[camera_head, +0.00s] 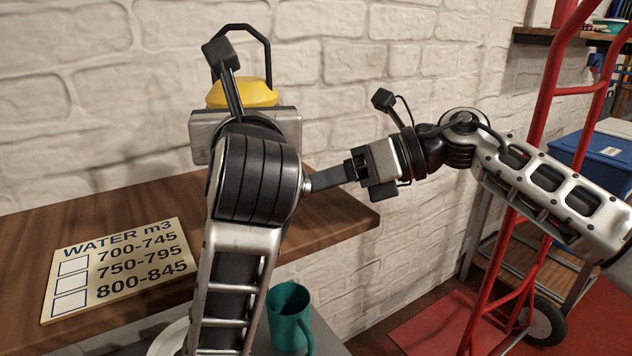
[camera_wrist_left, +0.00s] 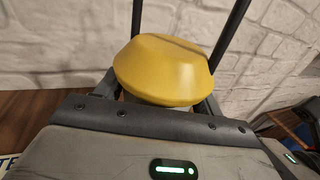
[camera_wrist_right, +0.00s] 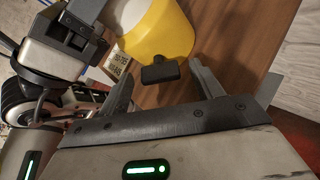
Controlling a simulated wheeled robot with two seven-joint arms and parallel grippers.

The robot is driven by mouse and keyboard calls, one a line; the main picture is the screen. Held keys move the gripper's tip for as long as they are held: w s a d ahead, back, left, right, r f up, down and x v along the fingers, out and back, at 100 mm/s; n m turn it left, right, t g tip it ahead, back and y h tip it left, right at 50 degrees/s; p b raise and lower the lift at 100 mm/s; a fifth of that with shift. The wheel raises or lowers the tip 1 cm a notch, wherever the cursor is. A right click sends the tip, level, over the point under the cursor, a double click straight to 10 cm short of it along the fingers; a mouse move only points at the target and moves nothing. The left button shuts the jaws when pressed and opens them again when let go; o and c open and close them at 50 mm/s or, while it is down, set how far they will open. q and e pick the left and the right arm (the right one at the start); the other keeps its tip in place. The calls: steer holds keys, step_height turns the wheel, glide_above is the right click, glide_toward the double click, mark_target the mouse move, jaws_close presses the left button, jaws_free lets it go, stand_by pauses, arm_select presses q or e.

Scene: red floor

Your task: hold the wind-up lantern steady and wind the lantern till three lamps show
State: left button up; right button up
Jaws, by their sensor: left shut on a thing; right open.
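The wind-up lantern (camera_head: 243,93) stands on the wooden bench by the wall, with a yellow cap and a black handle. My left gripper (camera_head: 246,122) is shut on it and hides its body in the head view. In the left wrist view the yellow cap (camera_wrist_left: 165,70) sits between the fingers. My right gripper (camera_head: 328,178) is open at the lantern's right side. In the right wrist view the black crank knob (camera_wrist_right: 166,72) lies between its open fingers, with no clear contact. The lantern's lamps are hidden.
A sign reading WATER m3 (camera_head: 120,268) with empty boxes beside number ranges lies on the bench (camera_head: 110,215). A teal mug (camera_head: 290,315) stands lower, in front of the bench. A red hand truck (camera_head: 545,100) and a blue bin (camera_head: 592,155) are at right.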

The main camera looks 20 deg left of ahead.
steer(key=shift+a, duration=0.2)
steer(key=c, duration=1)
steer(key=n+t, duration=0.2)
steer(key=n, duration=0.1)
steer(key=shift+s, duration=0.15)
steer(key=o, duration=1)
steer(key=shift+d, duration=0.1)
steer(key=v, duration=1.2)
